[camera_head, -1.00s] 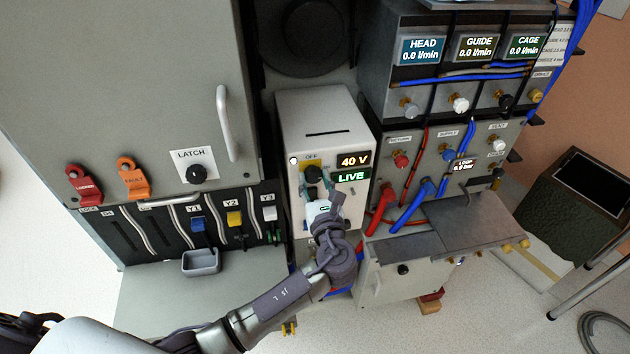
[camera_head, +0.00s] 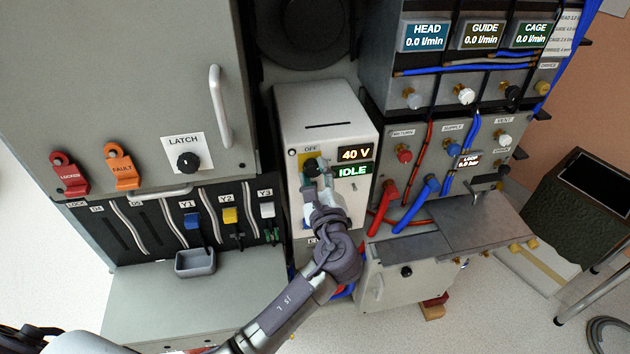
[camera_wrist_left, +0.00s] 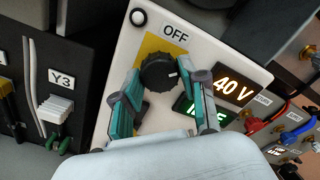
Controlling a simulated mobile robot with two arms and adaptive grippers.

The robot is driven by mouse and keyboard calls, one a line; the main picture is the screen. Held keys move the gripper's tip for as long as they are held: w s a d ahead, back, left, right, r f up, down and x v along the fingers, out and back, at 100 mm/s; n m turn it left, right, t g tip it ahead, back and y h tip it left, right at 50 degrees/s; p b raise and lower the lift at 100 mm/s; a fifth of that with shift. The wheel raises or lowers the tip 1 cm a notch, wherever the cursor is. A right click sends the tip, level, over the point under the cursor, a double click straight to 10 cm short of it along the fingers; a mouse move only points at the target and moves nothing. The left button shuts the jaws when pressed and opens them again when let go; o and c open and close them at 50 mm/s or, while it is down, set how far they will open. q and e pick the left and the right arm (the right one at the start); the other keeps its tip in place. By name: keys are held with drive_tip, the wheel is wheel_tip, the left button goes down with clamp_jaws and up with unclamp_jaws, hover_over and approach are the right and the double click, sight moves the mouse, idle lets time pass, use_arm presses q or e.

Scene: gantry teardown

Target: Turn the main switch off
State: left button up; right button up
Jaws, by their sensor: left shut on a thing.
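The main switch (camera_head: 311,169) is a black rotary knob on a yellow plate under the label OFF, on the front of a white power box (camera_head: 329,103). In the left wrist view the knob (camera_wrist_left: 159,72) sits between the teal fingertips, its white mark pointing right. My left gripper (camera_head: 318,176) is shut on the knob; its fingers (camera_wrist_left: 162,88) stand on either side of it. The displays beside it read 40 V (camera_head: 355,153) and IDLE (camera_head: 352,171). The round lamp (camera_wrist_left: 138,17) is pale. My right gripper is not in view.
Left stands a grey cabinet (camera_head: 130,80) with a LATCH knob (camera_head: 188,162), red and orange tags, and a small grey tray (camera_head: 195,262). Right are hose panels with red and blue hoses (camera_head: 380,210) and a grey shelf (camera_head: 480,225) close to my left arm.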

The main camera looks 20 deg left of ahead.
use_arm(q)
drive_tip(key=n+b, duration=0.4)
drive_tip(key=n, duration=0.1)
drive_tip(key=shift+f, duration=0.2)
drive_tip(key=shift+r+n+b, duration=0.15)
drive_tip(key=shift+n+b, duration=0.75)
drive_tip(key=shift+n, duration=0.6)
drive_tip(key=o, duration=1.1)
drive_tip(key=shift+o, duration=0.2)
